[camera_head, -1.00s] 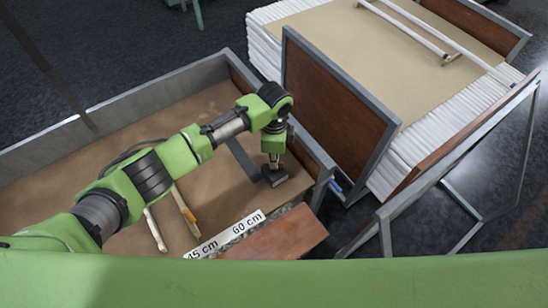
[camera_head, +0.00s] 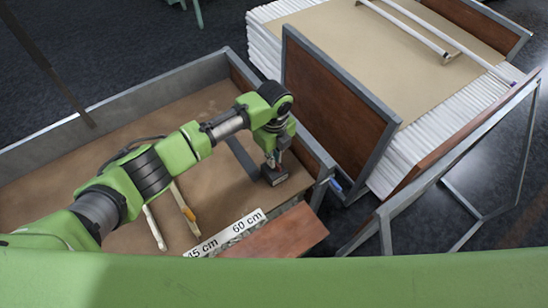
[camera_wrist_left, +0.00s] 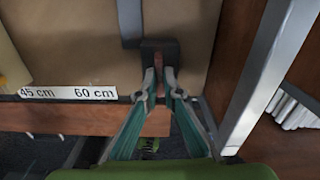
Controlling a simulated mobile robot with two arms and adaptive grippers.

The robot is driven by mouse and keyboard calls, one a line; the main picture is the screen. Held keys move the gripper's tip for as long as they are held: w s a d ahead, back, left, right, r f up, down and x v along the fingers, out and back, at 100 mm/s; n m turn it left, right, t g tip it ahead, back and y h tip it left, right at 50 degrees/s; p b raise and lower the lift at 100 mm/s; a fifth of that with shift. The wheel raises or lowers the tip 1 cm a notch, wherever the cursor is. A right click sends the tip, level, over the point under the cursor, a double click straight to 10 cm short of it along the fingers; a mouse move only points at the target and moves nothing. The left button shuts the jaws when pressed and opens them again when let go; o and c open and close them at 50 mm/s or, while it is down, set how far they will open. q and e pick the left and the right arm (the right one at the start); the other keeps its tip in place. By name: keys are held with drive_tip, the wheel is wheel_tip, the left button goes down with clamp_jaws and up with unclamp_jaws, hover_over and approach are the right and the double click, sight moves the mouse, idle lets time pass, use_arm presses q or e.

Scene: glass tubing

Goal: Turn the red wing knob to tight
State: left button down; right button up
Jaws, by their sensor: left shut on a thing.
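My left gripper (camera_head: 273,160) reaches down over the front right corner of the bench box. In the left wrist view its two fingers (camera_wrist_left: 159,80) are closed on the red wing knob (camera_wrist_left: 158,62), which shows as a thin reddish strip between the fingertips. The knob sits on a dark block (camera_head: 274,175) at the end of a grey metal bar (camera_head: 243,156). The dark block also shows in the left wrist view (camera_wrist_left: 170,48). The fingers hide most of the knob in the head view. My right gripper is not in view.
A white strip marked 45 cm and 60 cm (camera_head: 228,234) lies at the front edge. A brown wooden board (camera_head: 275,237) is beside it. A framed brown panel (camera_head: 333,112) and stacked white tubes (camera_head: 455,140) stand to the right. Two stick-like tools (camera_head: 184,208) lie left.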

use_arm(q)
drive_tip(key=shift+m, duration=0.5)
drive_tip(key=c, duration=2.2)
unclamp_jaws()
wheel_tip(320, 180, up, 12)
drive_tip(key=shift+r, duration=0.1)
